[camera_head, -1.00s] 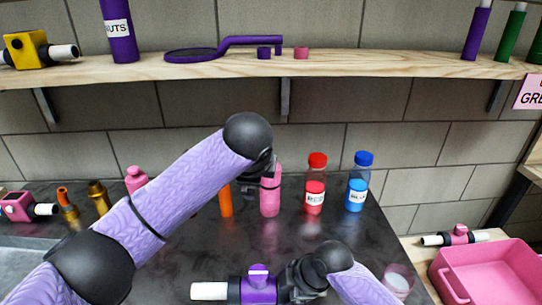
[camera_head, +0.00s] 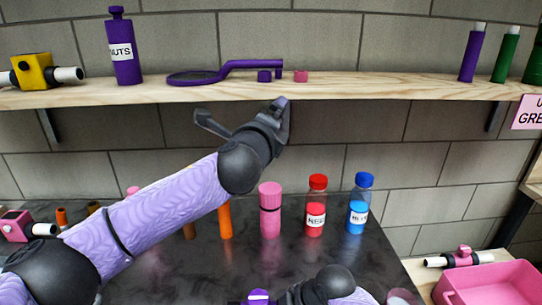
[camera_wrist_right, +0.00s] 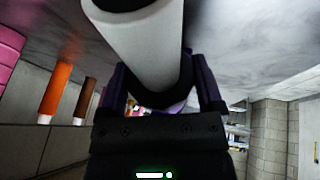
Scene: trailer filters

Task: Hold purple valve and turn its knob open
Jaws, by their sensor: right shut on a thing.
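The purple valve (camera_head: 258,297) is at the bottom edge of the head view, mostly cut off; only its purple knob with a pale stripe shows. My right gripper (camera_head: 286,298) is shut on the valve from its right side. My left gripper (camera_head: 243,112) is raised just below the wall shelf, well above and apart from the valve. Its fingers look spread, with nothing between them.
The wooden shelf (camera_head: 360,87) is close above my left gripper. Pink (camera_head: 270,212), red (camera_head: 315,208) and blue (camera_head: 358,205) bottles stand behind the valve on the dark counter (camera_head: 300,262). A pink bin (camera_head: 490,284) is at the lower right.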

